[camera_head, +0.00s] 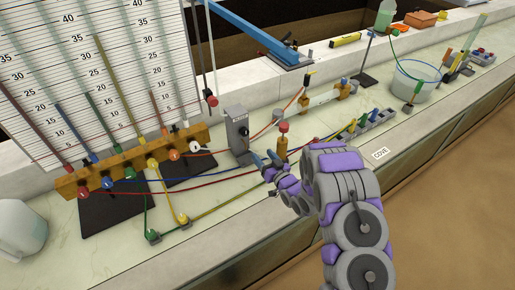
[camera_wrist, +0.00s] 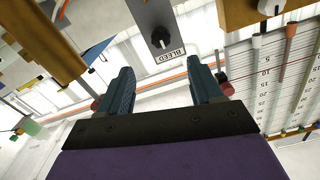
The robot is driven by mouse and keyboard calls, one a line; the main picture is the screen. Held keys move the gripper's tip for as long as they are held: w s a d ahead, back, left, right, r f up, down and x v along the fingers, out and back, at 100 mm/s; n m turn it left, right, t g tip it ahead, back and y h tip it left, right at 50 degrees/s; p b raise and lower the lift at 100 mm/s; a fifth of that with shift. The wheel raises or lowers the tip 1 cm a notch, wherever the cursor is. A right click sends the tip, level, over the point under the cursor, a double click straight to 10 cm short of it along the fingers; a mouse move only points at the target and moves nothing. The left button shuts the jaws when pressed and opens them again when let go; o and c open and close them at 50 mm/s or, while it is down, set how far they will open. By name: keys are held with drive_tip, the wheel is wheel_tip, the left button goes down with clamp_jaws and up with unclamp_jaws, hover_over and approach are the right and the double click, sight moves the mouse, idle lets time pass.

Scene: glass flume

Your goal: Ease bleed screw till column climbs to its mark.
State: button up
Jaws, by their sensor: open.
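The bleed screw is a dark knob (camera_wrist: 160,38) on a grey block marked BLEED, seen upright in the head view (camera_head: 238,135). My gripper (camera_head: 264,158) is open and empty, just right of the block's lower part. In the wrist view my fingers (camera_wrist: 160,72) are spread, with the knob and label beyond them, between their lines; they do not touch it. The scaled white board (camera_head: 120,60) carries several tilted coloured tubes, also seen at the right in the wrist view (camera_wrist: 265,85). I cannot tell which column has the mark, or its level.
A wooden manifold (camera_head: 130,163) with coloured knobs runs along the board's foot. A brass post with a red cap (camera_head: 283,128) stands close to my gripper. Coloured hoses (camera_head: 185,195) cross the counter. A clear jug (camera_head: 20,228) is at left, a bucket (camera_head: 415,82) at right.

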drive_tip(key=shift+v, duration=1.3)
drive_tip(key=shift+w, duration=0.1)
idle(0.7)
